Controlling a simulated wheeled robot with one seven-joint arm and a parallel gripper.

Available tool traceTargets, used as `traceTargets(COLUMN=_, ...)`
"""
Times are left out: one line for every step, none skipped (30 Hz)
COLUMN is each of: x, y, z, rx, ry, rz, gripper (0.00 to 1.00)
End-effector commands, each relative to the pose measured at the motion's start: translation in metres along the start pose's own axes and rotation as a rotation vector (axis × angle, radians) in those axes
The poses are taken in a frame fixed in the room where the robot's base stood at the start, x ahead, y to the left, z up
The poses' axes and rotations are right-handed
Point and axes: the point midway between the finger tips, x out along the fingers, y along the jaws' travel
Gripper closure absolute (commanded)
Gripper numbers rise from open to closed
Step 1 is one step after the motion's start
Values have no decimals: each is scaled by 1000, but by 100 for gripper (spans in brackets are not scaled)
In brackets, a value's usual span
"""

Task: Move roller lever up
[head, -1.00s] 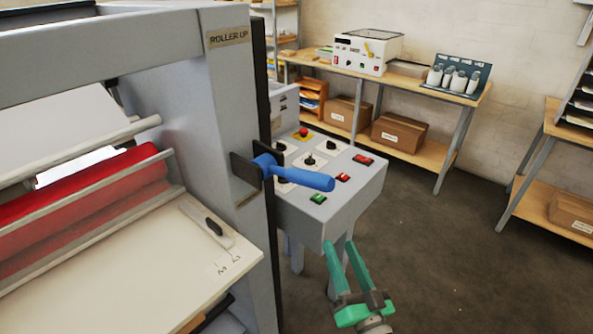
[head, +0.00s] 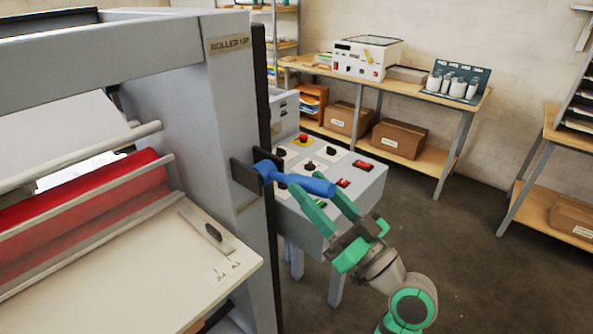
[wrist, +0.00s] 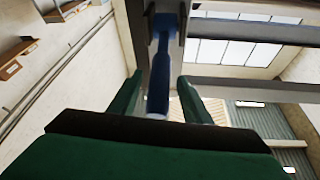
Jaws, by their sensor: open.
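The blue roller lever (head: 300,182) sticks out to the right from its dark mount on the side of the grey laminator (head: 216,130), sloping slightly down. In the wrist view the lever (wrist: 161,80) lies between the two spread fingers (wrist: 160,95), with a gap visible on both sides. Contact with the handle cannot be told.
A control box (head: 345,200) with knobs and buttons stands just behind the lever and gripper. The laminator's feed table (head: 150,260) and red roller (head: 90,200) are at left. Floor to the right is clear, before a wooden bench (head: 455,110).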

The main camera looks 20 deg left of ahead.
Motion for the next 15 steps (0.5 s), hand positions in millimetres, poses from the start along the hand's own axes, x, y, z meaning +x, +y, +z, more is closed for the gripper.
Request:
traceTargets(x=10, y=-1, z=-1, rx=-1, ry=1, rz=-4, gripper=56)
traceTargets(x=15, y=-1, z=-1, rx=-1, ry=1, rz=-3, gripper=56)
traceTargets(x=21, y=-1, z=0, rx=-1, ry=0, rz=-3, gripper=56)
traceTargets(x=26, y=-1, z=0, rx=-1, ry=0, rz=-3, gripper=56)
traceTargets(x=30, y=0, z=0, rx=-1, ry=1, rz=-2, gripper=56)
traceTargets(x=35, y=0, z=-1, rx=0, ry=1, rz=-2, gripper=56)
traceTargets(x=39, y=0, z=0, rx=1, ry=1, rz=-2, gripper=56)
traceTargets(x=42, y=0, z=0, rx=1, ry=0, rz=-1, gripper=56)
traceTargets(x=45, y=0, z=0, rx=1, ry=0, rz=-1, gripper=56)
traceTargets(x=47, y=0, z=0, rx=1, ry=0, rz=-1, gripper=56)
traceTargets(x=49, y=0, z=0, rx=1, ry=0, rz=-1, gripper=56)
traceTargets(x=51, y=0, z=0, rx=0, ry=1, rz=0, gripper=56)
traceTargets(x=52, y=0, z=0, rx=0, ry=1, rz=0, gripper=56)
traceTargets(x=53, y=0, z=0, rx=0, ry=1, rz=0, gripper=56)
traceTargets(x=54, y=0, z=0, rx=0, ry=1, rz=1, gripper=56)
